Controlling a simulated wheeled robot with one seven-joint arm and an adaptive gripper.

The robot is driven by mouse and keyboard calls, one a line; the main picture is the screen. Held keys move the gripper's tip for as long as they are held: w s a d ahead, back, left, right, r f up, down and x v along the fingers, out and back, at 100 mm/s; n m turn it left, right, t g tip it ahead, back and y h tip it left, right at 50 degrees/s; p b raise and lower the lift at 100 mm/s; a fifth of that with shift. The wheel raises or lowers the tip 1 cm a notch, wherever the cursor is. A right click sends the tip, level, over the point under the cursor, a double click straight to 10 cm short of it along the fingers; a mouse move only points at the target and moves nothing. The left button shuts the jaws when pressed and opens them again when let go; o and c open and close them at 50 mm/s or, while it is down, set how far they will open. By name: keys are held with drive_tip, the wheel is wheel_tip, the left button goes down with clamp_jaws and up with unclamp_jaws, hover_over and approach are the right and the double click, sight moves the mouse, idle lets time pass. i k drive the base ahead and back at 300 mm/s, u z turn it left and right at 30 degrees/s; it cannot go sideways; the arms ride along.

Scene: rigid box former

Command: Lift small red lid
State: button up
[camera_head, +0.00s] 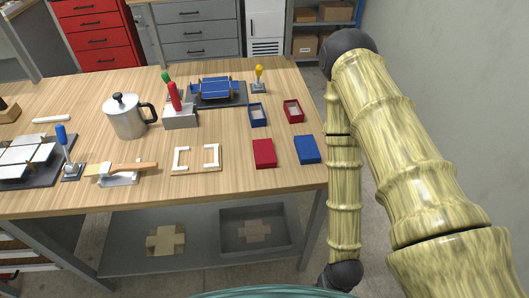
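A small red lid (264,153) lies flat on the wooden workbench (220,188) near its front right part. Behind it and to the right is a small open red box (293,118) with a pale inside. A blue lid (307,149) lies just right of the red lid, with a narrow gap between them. A small open blue box (259,121) stands behind the red lid. My arm is at the right of the picture, beside the bench. My gripper is not in view.
A white bracket frame (195,172) lies left of the red lid. Farther left are a metal pot (126,118), a scraper-like tool (120,171) and a blue-handled joystick (64,146).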

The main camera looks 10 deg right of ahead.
sight(264, 154)
drive_tip(key=u, duration=1.1)
drive_tip(key=k, duration=0.75)
drive_tip(key=z, duration=0.55)
